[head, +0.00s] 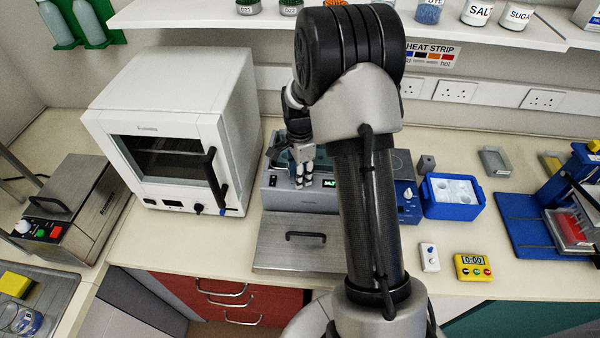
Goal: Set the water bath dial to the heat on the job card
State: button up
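The water bath (280,201) is a grey box on the bench, left of my arm, with a small dark switch at its front left and a lit green display (328,183). My gripper (303,181) points down at its front panel, just left of the display. Two pale fingertips sit close together there; whether they are apart, shut or touching a dial is too small to tell. The dial cannot be made out and may be behind the fingers. A HEAT STRIP sign (432,56) with coloured squares is on the back wall, partly behind my arm. No job card is identifiable.
A white oven (176,130) stands close left of the bath. A metal lid (275,246) with a black handle lies in front. Right of my arm are a blue-fronted unit with a white knob (406,194), a blue ice tub (453,209) and a yellow timer (473,267).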

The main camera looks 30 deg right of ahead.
notch_tip(320, 180, up, 12)
dwell(0.6)
jog(key=s+a+r+n+t+b, duration=0.1)
jog(key=s+a+r+n+b, duration=0.1)
jog(key=s+a+r+n, duration=0.3)
jog(key=s+a+r+n+t+b, duration=0.1)
jog(key=s+a+r+n+b, duration=0.2)
jog(key=s+a+n, duration=0.3)
jog(key=s+a+f+n+t+b, duration=0.1)
jog(key=s+f+n, duration=0.1)
jog(key=s+n, duration=0.2)
jog(key=s+a+f+n+t+b, duration=0.1)
jog(key=s+n, duration=0.3)
jog(key=s, duration=0.6)
jog(key=shift+s+a+f+t+b, duration=0.3)
jog(key=shift+s+a+f+b, duration=0.1)
jog(key=shift+a+b, duration=0.3)
